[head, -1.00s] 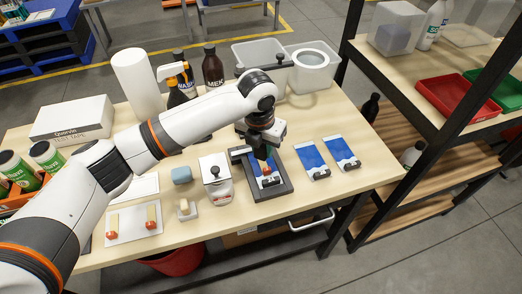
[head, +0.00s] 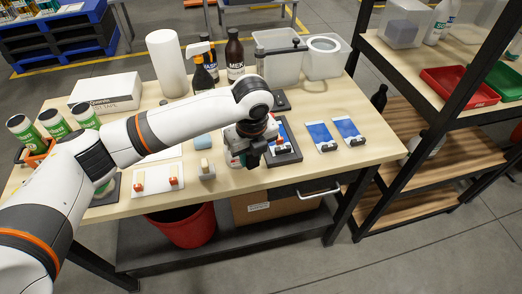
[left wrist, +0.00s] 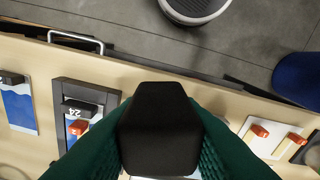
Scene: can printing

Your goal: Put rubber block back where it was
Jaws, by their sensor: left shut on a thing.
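My left gripper (head: 252,157) hangs above the near part of the bench, just left of a dark frame (head: 295,155). In the left wrist view, its dark green fingers are shut on a black block (left wrist: 160,130), which I take to be the rubber block. In the head view this block is hard to tell from the dark gripper. A red-topped piece (left wrist: 78,127) sits in the frame next to a black plate marked 24. My right gripper does not show.
Two blue-and-white cards (head: 320,133) lie to the right. Bottles (head: 235,55) and a white roll (head: 166,62) stand behind. A red bin (head: 190,230) is below.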

